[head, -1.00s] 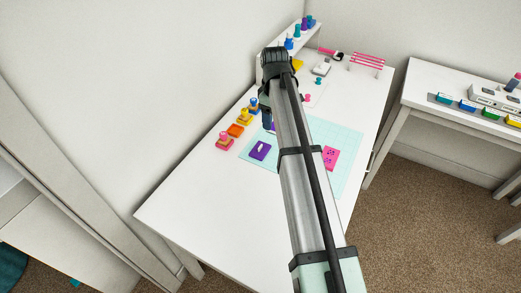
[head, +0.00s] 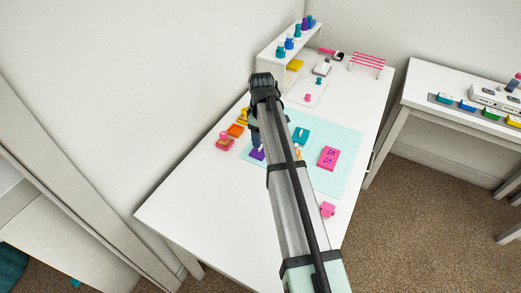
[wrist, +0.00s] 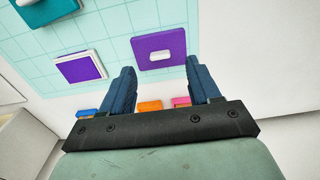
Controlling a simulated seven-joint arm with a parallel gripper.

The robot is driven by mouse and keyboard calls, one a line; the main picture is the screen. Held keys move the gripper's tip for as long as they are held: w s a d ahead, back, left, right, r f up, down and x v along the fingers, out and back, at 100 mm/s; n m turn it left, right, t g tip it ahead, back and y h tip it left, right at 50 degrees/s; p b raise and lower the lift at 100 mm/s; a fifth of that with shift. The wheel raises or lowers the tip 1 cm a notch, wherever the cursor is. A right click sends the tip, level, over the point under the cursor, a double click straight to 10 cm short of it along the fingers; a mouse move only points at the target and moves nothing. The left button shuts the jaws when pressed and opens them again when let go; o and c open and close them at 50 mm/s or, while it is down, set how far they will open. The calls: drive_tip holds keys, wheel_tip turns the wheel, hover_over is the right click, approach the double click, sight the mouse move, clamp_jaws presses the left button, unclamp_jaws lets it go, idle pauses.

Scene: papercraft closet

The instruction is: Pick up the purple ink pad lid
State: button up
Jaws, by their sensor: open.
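The purple ink pad lid (wrist: 152,57) is a flat purple square with a small white handle on top. It lies on the light teal cutting mat (wrist: 112,22), just ahead of my fingertips in the wrist view. A purple pad with a pale rim (wrist: 82,68) lies to the left of the lid in the wrist view.
A teal lid (head: 301,135) and a pink pad (head: 328,157) lie on the mat. Orange (head: 236,130) and pink (head: 225,143) stamps stand at its left. A pink block (head: 327,209) sits near the front edge. A shelf (head: 270,58) stands behind. The table's front left is clear.

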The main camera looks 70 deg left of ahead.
sight(260, 149)
drive_tip(key=shift+s+a+f, duration=0.1)
drive_tip(key=shift+a+f, duration=0.05)
drive_tip(key=shift+f, duration=2.4)
drive_tip(key=shift+c, duration=0.3)
drive_tip(key=c, duration=1.1)
